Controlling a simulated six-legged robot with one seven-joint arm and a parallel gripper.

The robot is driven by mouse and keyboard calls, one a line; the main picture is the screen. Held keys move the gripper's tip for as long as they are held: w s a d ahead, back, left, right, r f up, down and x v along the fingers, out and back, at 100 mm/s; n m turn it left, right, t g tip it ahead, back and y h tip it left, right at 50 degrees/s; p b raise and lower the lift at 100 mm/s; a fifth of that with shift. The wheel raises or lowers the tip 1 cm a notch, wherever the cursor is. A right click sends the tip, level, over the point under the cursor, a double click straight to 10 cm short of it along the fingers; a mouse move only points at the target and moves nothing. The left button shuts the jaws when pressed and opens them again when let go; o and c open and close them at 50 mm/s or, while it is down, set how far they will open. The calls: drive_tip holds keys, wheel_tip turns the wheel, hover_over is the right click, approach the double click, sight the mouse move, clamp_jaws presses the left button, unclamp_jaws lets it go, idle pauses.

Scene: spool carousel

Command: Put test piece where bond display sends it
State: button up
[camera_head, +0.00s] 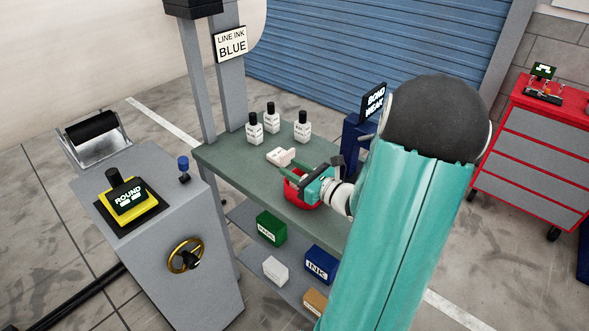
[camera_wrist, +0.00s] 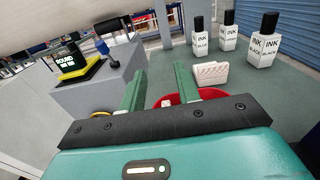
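The bond display (camera_head: 374,102) at the back right of the bench appears to read "BOND WEAK"; its lower word is partly cut off. My gripper (camera_head: 287,175) is over a red round bowl (camera_head: 298,198) on the green bench. In the wrist view its two green fingers (camera_wrist: 160,88) stand apart with nothing clasped between them. A small pale piece (camera_wrist: 167,103) shows at the bowl (camera_wrist: 215,94) between the fingers; I cannot tell whether it is the test piece. A white ridged block (camera_wrist: 209,73) lies on the bench just beyond the bowl, also in the head view (camera_head: 281,157).
Several ink bottles (camera_head: 271,113) stand at the bench's back. A sign (camera_head: 231,44) reads "LINE INK BLUE". The lower shelf holds a green box (camera_head: 271,228), a blue INK box (camera_head: 321,262) and others. A grey console (camera_head: 165,215) stands left, a red drawer cabinet (camera_head: 530,150) right.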

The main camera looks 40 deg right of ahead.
idle(0.3)
drive_tip(key=shift+d+r, duration=0.1)
drive_tip(key=shift+r, duration=0.2)
drive_tip(key=s, duration=1.2)
drive_tip(key=w+a+r+n+g+y, duration=0.15)
drive_tip(key=a+n+g+y, duration=0.35)
drive_tip(key=a+n, duration=0.5)
drive_tip(key=w+a+r+n+g+y, duration=0.1)
drive_tip(key=w+a+n+g+y, duration=0.1)
drive_tip(key=a+n+g, duration=0.8)
drive_tip(key=s+a+r+n+t+h, duration=0.2)
drive_tip(key=a+r+n+h, duration=0.5)
drive_tip(key=n, duration=0.8)
drive_tip(key=s+a+h, duration=0.1)
drive_tip(key=a, duration=0.2)
drive_tip(key=shift+s+a+r+t+h, duration=0.2)
drive_tip(key=shift+s+t+h, duration=0.05)
drive_tip(key=shift+t+h, duration=0.05)
